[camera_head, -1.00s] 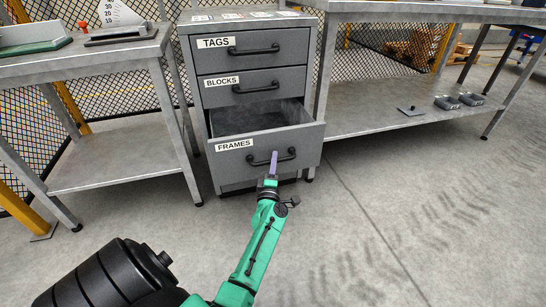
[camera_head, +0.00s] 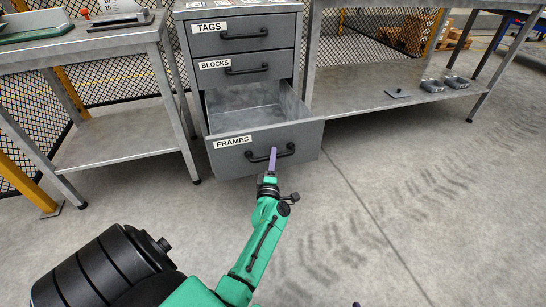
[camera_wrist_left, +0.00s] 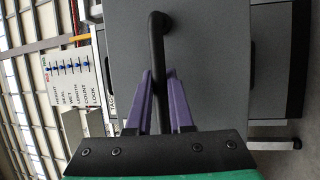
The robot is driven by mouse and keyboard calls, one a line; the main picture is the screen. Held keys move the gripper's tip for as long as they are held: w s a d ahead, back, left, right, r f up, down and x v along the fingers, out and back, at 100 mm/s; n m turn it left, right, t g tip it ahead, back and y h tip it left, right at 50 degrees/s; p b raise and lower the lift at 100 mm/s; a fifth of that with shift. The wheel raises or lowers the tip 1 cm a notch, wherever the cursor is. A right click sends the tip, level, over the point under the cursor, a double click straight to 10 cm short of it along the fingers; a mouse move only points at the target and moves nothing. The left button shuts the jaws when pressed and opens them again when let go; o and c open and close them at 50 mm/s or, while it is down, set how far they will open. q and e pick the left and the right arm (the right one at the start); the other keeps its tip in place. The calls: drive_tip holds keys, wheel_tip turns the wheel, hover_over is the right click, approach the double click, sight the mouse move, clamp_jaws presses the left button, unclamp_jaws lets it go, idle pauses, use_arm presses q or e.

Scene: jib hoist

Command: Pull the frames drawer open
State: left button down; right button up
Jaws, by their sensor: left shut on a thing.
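The frames drawer (camera_head: 240,154) is the lowest drawer of the grey cabinet. It stands well out from the cabinet, and its inside, as far as it shows, looks empty. Its black bar handle (camera_head: 286,151) sits on the front, right of the FRAMES label (camera_head: 233,142). My left gripper (camera_head: 272,160) is at this handle, with its purple fingers shut on it. In the left wrist view the handle (camera_wrist_left: 158,40) runs between the two purple fingers (camera_wrist_left: 160,100). My right gripper is not in view.
The tags drawer (camera_head: 275,34) and blocks drawer (camera_head: 275,67) above are closed. A metal table (camera_head: 110,140) stands at left. A workbench with a lower shelf (camera_head: 365,98) at right holds small metal parts. The floor (camera_head: 400,210) in front is clear.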

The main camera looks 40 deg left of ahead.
use_arm(q)
drive_tip(key=c, duration=0.8)
unclamp_jaws()
drive_tip(key=p+v, duration=0.2)
drive_tip(key=v, duration=1.2)
drive_tip(key=shift+s+d, duration=0.2)
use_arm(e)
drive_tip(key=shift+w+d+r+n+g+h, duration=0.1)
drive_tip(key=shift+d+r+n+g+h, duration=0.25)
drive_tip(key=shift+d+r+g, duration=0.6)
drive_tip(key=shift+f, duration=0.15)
